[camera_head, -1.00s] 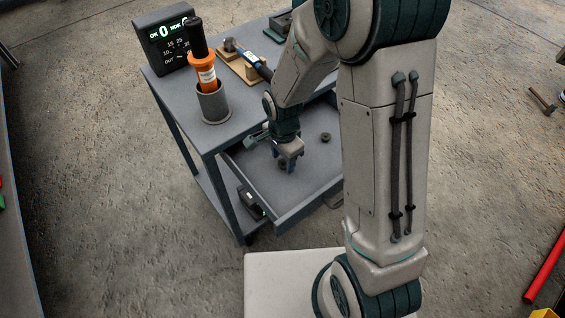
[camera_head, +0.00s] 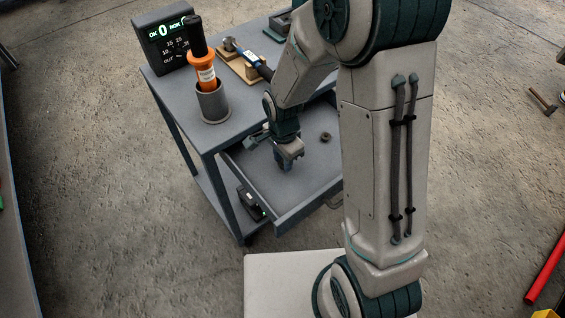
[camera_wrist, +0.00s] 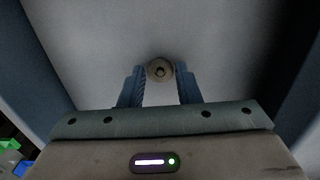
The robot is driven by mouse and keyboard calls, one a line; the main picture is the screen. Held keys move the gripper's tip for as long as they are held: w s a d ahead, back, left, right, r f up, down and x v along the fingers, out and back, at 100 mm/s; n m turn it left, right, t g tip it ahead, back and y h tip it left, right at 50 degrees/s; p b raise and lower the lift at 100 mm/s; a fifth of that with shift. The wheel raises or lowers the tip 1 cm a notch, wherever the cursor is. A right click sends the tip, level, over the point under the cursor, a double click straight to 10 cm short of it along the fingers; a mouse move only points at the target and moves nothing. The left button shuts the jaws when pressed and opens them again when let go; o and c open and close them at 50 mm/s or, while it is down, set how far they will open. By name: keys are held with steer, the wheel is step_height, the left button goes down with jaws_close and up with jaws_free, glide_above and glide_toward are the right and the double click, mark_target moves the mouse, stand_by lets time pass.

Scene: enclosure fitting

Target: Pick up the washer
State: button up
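The washer (camera_wrist: 160,71), a small round tan-grey ring with a dark centre, shows in the wrist view between my two fingertips. In the head view my gripper (camera_head: 285,165) points down into the open grey drawer (camera_head: 310,182) of the cart. The fingers are close together there and hide the washer. I cannot tell whether the washer is clear of the drawer floor.
Another small dark round part (camera_head: 326,137) lies in the drawer, right of my gripper. The drawer walls stand around my gripper. On the cart top are an orange tool in a grey cup (camera_head: 213,104), a display (camera_head: 166,42) and a wooden stand (camera_head: 243,66).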

steer(key=c, duration=0.3)
steer(key=shift+r, duration=0.1)
